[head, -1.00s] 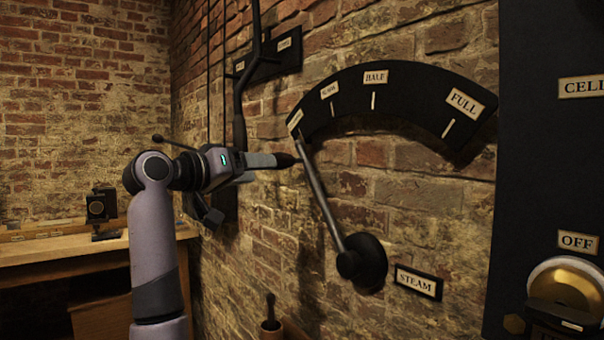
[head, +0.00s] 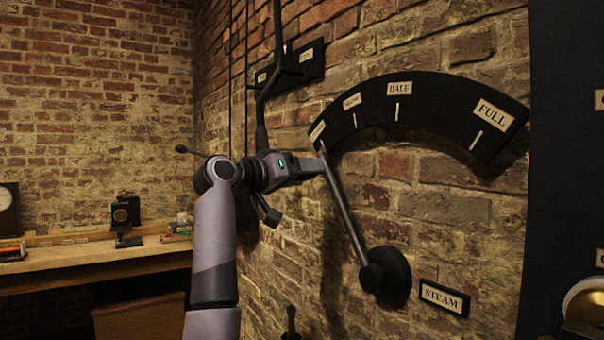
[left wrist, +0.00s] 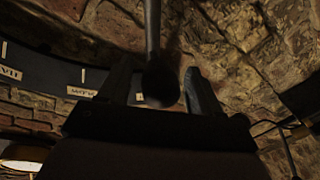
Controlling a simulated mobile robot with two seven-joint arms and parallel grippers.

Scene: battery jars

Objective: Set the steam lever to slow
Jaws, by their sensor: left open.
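The steam lever (head: 346,215) is a grey rod on a round black hub on the brick wall. It leans up and left to the leftmost mark of the black arc plate (head: 440,96). The label there is too small to read. The second label (head: 351,101), small and blurred, seems to read SLOW; HALF and FULL follow to the right. My left gripper (head: 318,165) is at the lever's upper end. In the left wrist view the lever's rod and dark knob (left wrist: 160,85) stand between the open fingers (left wrist: 160,88). Contact cannot be told. My right gripper is out of view.
A STEAM plate (head: 441,297) is on the wall right of the hub. A dark panel (head: 562,150) stands at the right edge. A black bracket with a rod (head: 268,90) hangs behind my left gripper. A wooden bench (head: 90,258) is at the left.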

